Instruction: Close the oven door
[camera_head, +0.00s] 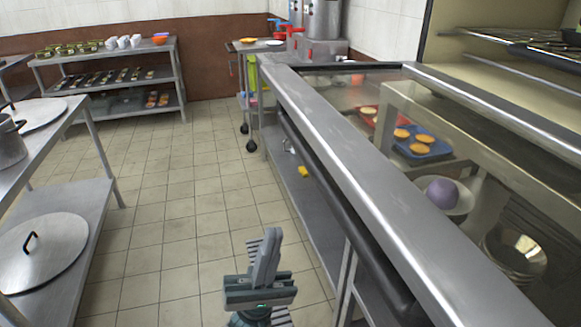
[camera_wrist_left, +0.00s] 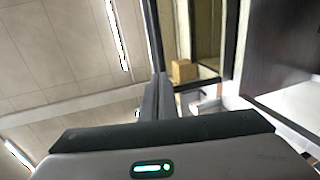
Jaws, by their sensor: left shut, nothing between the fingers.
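The oven door (camera_head: 345,165) hangs open at the right of the head view. It is a wide glass panel in a steel frame, lowered out from the oven (camera_head: 455,45), whose racks show at the upper right. A long dark bar, which looks like the door's handle (camera_head: 345,220), runs along its outer left edge. My left gripper (camera_head: 268,250) is shut and empty, left of the bar and apart from it. Its shut fingers also show in the left wrist view (camera_wrist_left: 158,97). My right gripper is not in view.
Through the glass I see a blue tray (camera_head: 420,147) with round pastries and a bowl (camera_head: 447,207) with a purple item. A steel table (camera_head: 75,205) with a pot lid stands at the left. The tiled floor (camera_head: 180,200) between is clear.

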